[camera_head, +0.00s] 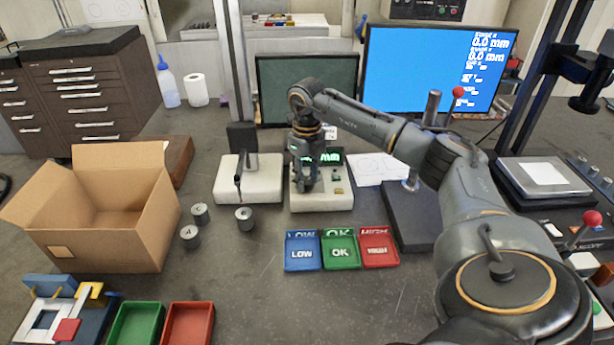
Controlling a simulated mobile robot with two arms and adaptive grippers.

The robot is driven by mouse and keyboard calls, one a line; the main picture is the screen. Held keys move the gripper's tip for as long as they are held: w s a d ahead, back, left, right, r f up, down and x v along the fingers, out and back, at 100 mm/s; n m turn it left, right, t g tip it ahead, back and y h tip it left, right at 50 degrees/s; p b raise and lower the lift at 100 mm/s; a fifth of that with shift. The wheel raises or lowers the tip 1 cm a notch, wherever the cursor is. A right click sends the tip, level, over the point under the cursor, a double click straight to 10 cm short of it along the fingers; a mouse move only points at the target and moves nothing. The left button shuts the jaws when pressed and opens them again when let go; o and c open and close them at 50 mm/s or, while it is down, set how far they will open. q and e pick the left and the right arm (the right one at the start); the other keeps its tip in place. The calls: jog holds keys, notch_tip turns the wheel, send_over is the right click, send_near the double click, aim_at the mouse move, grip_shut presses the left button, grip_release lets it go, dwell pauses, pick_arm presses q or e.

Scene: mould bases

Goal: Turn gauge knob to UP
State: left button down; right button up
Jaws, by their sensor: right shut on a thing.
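The gauge (333,200) is a pale box with a green lit display reading "mm", standing in the middle of the table. My right arm reaches in from the right, and my right gripper (307,187) points down over the left part of the gauge. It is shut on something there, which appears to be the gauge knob. The knob itself is hidden by the fingers, so its setting cannot be read. Part of the display is covered by the gripper. My left gripper is not in view.
A white block with a dark stand (247,187) is left of the gauge, with several metal cylinders (244,219) near it. LOW, OK and HIGH trays (340,266) lie in front. An open cardboard box (80,245) stands at left. Monitors (410,75) stand behind.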

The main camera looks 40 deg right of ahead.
aim_at(307, 180)
dwell(0.3)
jog(key=o, duration=1.2)
jog(key=shift+c, duration=0.2)
jog(key=shift+r, duration=0.3)
notch_tip(307, 180, up, 12)
jog(key=shift+f, duration=0.25)
